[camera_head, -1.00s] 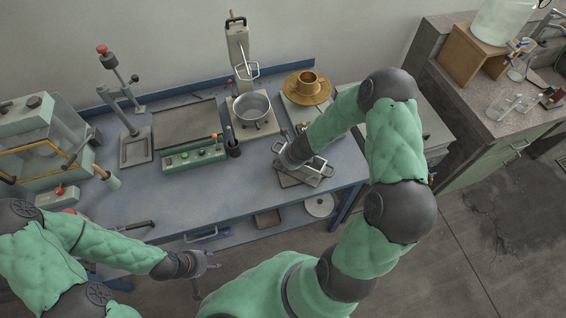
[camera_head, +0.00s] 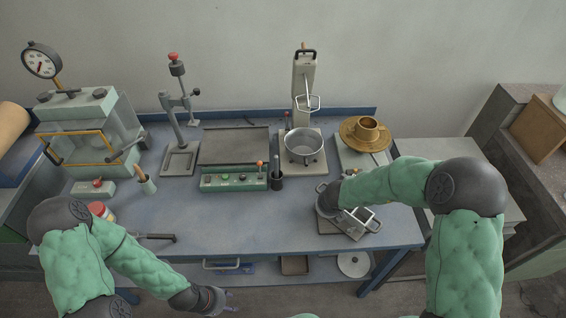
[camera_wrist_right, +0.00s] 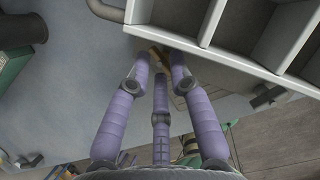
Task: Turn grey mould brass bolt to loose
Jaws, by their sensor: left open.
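The grey mould (camera_head: 367,222), a metal box with open compartments, sits at the right front of the bench. It also shows in the right wrist view (camera_wrist_right: 208,22) at the upper right. A small brass bolt (camera_wrist_right: 158,57) shows beside the mould's wall. My right gripper (camera_wrist_right: 159,66) has its purple fingers around the bolt end; I cannot tell whether they press on it. In the head view my right wrist covers the mould's left part and hides the bolt. My left gripper (camera_head: 230,300) is open and empty, low in front of the bench's front edge.
The bench's middle front (camera_head: 245,226) is clear.

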